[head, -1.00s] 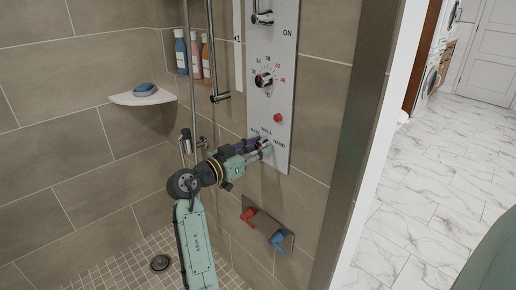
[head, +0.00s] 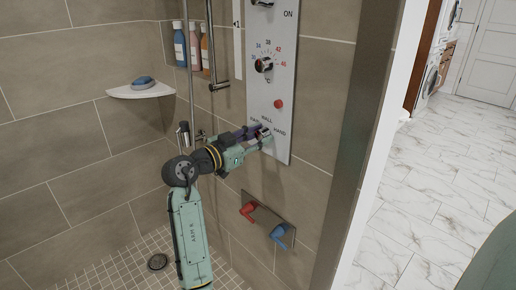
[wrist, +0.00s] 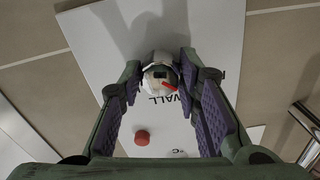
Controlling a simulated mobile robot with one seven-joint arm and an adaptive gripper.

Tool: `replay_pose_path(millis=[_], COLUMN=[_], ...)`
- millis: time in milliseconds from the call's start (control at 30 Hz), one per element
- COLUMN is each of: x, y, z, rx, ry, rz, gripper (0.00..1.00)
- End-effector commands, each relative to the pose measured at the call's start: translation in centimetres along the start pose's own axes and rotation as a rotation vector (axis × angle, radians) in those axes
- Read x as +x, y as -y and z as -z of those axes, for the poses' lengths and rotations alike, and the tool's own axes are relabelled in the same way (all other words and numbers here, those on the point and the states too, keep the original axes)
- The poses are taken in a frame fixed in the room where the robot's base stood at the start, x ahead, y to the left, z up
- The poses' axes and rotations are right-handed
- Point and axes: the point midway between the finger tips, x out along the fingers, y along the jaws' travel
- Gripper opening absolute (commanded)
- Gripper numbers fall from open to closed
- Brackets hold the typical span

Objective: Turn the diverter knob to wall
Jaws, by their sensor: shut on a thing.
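The diverter knob (wrist: 160,76) is a round chrome knob with a red pointer mark on the lower part of a grey shower panel (head: 272,98). My gripper (wrist: 160,80) is shut on it, one purple-padded finger on each side. In the wrist view the red mark points down and right, between the WALL label (wrist: 168,98) and a partly hidden label at right. In the head view my gripper (head: 264,138) covers most of the knob, below the WALL label (head: 267,120), with HAND at right and a partly covered label at left.
A red button (head: 278,103) and temperature dial (head: 264,65) sit above on the panel. Red (head: 248,209) and blue (head: 279,232) levers are below. A corner shelf (head: 140,91) and bottles stand left. Chrome pipes run beside the panel.

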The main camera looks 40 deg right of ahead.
Motion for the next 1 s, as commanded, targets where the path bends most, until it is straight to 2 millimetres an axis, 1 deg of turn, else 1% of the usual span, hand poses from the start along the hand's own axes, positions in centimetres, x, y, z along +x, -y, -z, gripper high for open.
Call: replay_pose_path(millis=[33,600,800,1000], x=[-0.09,-0.09,-0.06,-0.04], y=[-0.08,0.0,0.0,0.04], z=[-0.88,-0.51,-0.34,-0.21], rx=[0.046,0.567,0.705,0.796], ry=[-0.003,-0.001,0.0,0.001], rz=[0.004,0.004,0.002,0.002], gripper=[0.03,0.03,0.03,0.03])
